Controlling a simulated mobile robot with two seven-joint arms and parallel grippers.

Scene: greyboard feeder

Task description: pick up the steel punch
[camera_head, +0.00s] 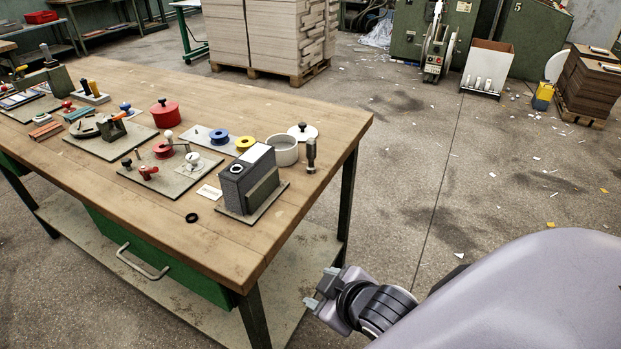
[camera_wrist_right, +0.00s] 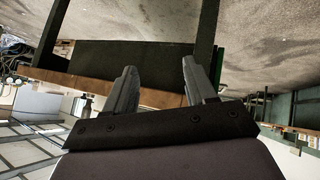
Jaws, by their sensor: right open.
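The steel punch (camera_head: 311,157) stands upright near the right edge of the wooden table (camera_head: 235,250), just right of a dark grey block (camera_head: 245,180) on a small board. My right gripper (camera_head: 320,286) is low beside the table's right front corner, apart from the punch and below the tabletop. Its fingers are open and empty, and in the right wrist view (camera_wrist_right: 158,66) they stand apart. In that tilted view, a small grey shape left of the fingers looks like the punch (camera_wrist_right: 85,106). My left gripper is not in view.
A black ring (camera_head: 192,218) lies near the front edge. A red pot (camera_head: 165,114) and several tools fill the left side. Floor right of the table is open.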

